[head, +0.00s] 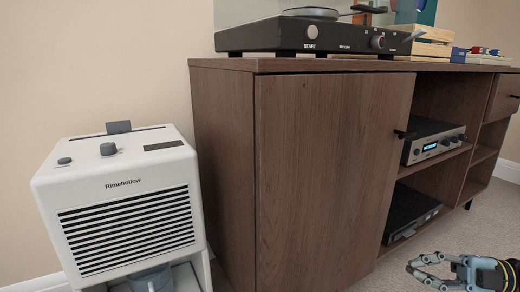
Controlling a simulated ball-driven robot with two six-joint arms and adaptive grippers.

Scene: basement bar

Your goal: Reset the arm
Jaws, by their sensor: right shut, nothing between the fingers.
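My right gripper (414,270) reaches in at the bottom right corner, its fingers pointing left. It is shut with nothing between the fingers. It is low, in front of the cabinet's open shelves and apart from everything in this view. My left gripper is not in view.
A brown wooden cabinet (318,170) fills the middle. A black record player (300,37) and a wooden crate (430,48) stand on top. An amplifier (432,140) and a dark device (405,213) sit on its shelves. A white Rimehollow appliance (125,165) stands left. Carpet shows bottom right.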

